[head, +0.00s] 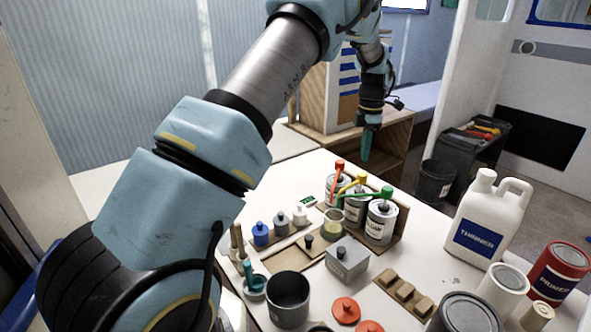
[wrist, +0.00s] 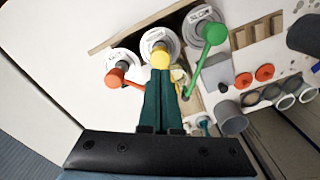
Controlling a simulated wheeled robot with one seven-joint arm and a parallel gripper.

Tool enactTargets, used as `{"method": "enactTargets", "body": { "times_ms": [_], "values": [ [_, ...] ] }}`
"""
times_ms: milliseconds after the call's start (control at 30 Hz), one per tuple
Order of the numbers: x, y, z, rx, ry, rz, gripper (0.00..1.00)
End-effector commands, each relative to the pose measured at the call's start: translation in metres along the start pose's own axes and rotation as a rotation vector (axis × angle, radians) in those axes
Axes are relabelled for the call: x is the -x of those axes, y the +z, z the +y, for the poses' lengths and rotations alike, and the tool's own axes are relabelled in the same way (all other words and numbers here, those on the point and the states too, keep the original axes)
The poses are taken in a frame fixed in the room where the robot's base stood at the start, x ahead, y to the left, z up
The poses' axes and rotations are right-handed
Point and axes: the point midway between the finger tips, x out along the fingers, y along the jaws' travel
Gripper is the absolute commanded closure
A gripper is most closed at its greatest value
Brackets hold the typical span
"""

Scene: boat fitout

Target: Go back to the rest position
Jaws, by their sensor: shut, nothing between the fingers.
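My gripper (head: 366,145) is shut and empty, pointing down above the far part of the white worktop (head: 293,183). In the wrist view its green fingers (wrist: 161,100) are together, with nothing between them. Beyond them stand three white cans with coloured handles: red (wrist: 116,77), yellow (wrist: 160,57) and green (wrist: 214,34). In the head view the same cans stand in a wooden rack to the front of the gripper, with red (head: 340,166), yellow (head: 361,179) and green (head: 386,192) knobs on top. The gripper looks clear of them.
A white thinner jug (head: 485,220) and a red primer can (head: 558,270) stand at right. A wooden cabinet (head: 385,140) stands behind.

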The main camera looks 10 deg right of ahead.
Motion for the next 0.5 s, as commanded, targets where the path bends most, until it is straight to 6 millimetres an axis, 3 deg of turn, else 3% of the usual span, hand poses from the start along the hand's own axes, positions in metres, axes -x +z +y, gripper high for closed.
{"method": "enactTargets", "body": {
  "times_ms": [67, 167, 367, 500],
  "values": [
    [0.004, -0.013, 0.002, -0.028, 0.003, -0.003, 1.0],
    [0.014, -0.048, 0.004, -0.125, 0.01, -0.009, 1.0],
    [0.037, -0.157, -0.014, -0.48, 0.043, -0.019, 1.0],
    [0.048, -0.23, -0.048, -0.758, 0.073, -0.009, 1.0]
  ]
}}
